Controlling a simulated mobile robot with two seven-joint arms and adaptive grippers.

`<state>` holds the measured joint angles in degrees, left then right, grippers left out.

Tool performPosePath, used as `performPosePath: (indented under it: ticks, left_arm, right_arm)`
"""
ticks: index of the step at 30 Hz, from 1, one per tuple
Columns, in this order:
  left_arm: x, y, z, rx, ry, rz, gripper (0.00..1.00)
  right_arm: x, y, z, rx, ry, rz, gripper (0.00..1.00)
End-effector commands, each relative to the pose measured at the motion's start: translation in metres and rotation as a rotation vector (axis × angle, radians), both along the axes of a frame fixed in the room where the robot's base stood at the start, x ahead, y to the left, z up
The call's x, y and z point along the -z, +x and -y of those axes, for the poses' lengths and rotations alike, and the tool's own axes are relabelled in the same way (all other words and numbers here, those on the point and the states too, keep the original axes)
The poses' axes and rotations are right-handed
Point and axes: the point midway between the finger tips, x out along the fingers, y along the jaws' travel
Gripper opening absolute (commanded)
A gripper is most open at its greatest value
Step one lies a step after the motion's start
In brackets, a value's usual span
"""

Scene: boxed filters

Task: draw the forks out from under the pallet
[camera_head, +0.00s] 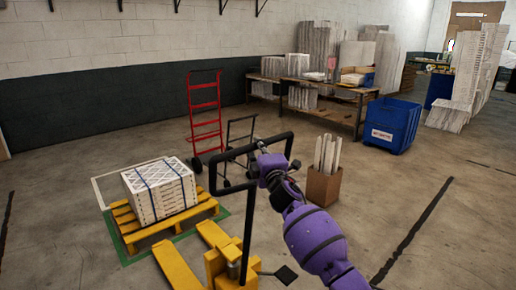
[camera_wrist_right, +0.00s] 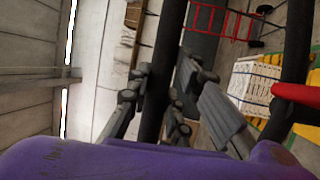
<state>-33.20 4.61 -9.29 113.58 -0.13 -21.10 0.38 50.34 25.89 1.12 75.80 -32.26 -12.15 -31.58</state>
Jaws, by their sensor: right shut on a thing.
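The yellow pallet jack (camera_head: 230,262) stands at the bottom centre of the head view. Its two forks (camera_head: 176,266) point toward the yellow pallet (camera_head: 134,238). Their far ends meet the pallet's near edge in the picture; I cannot tell whether the tips are still under it. A strapped stack of white boxed filters (camera_head: 160,190) sits on the pallet; it also shows in the right wrist view (camera_wrist_right: 254,82). My right gripper (camera_head: 264,168) is shut on the jack's black loop handle (camera_head: 238,151). In the wrist view its fingers (camera_wrist_right: 158,100) close around the dark bar. My left gripper is out of view.
A red hand truck (camera_head: 204,112) and a dark cart (camera_head: 240,132) stand behind the handle. A brown box (camera_head: 323,186) with white rolls stands right of my arm. A blue bin (camera_head: 391,126) and a workbench (camera_head: 335,105) are further back. The floor at right is open.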

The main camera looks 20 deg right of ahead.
Motion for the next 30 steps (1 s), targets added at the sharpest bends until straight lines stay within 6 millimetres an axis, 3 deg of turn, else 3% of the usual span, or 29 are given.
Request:
performPosePath:
  ticks: [1, 2, 6, 19, 30]
  left_arm:
    - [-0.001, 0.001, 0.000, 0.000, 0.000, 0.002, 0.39]
    - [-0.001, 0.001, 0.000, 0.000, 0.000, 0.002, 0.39]
    - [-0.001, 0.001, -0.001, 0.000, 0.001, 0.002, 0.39]
    - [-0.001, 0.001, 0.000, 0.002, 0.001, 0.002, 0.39]
    - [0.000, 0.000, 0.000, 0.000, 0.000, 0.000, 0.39]
  right_arm:
    - [-0.006, 0.000, 0.006, 0.011, -0.008, 0.006, 0.00]
    - [-0.006, 0.000, 0.006, 0.011, -0.008, 0.006, 0.23]
    - [-0.005, 0.000, 0.005, 0.008, -0.006, 0.005, 0.39]
    - [0.001, -0.010, 0.001, 0.003, -0.003, 0.002, 0.39]
    - [0.013, -0.082, -0.001, 0.004, -0.004, 0.003, 0.39]
